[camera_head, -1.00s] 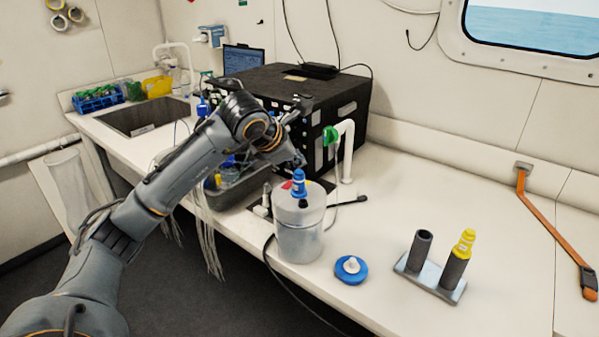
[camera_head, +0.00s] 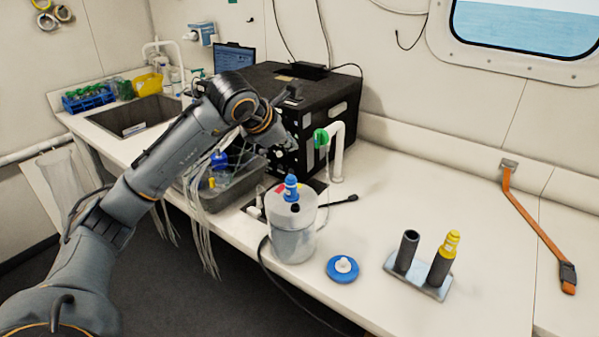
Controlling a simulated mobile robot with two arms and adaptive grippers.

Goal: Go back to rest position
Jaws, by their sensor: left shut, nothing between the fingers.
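My left arm reaches in from the lower left over the counter. My left gripper (camera_head: 288,147) is shut and empty, in the air in front of the black box (camera_head: 305,100). Below it stands a translucent white container (camera_head: 292,240), with a blue-capped piece (camera_head: 291,188) upright on its top. The gripper is apart from this piece. My right gripper is out of view.
A blue round lid (camera_head: 342,270) lies right of the container. A rack (camera_head: 418,278) holds two dark tubes, one with a yellow top (camera_head: 451,242). A grey tub (camera_head: 222,190) and a sink (camera_head: 135,115) lie left. The right counter is mostly clear.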

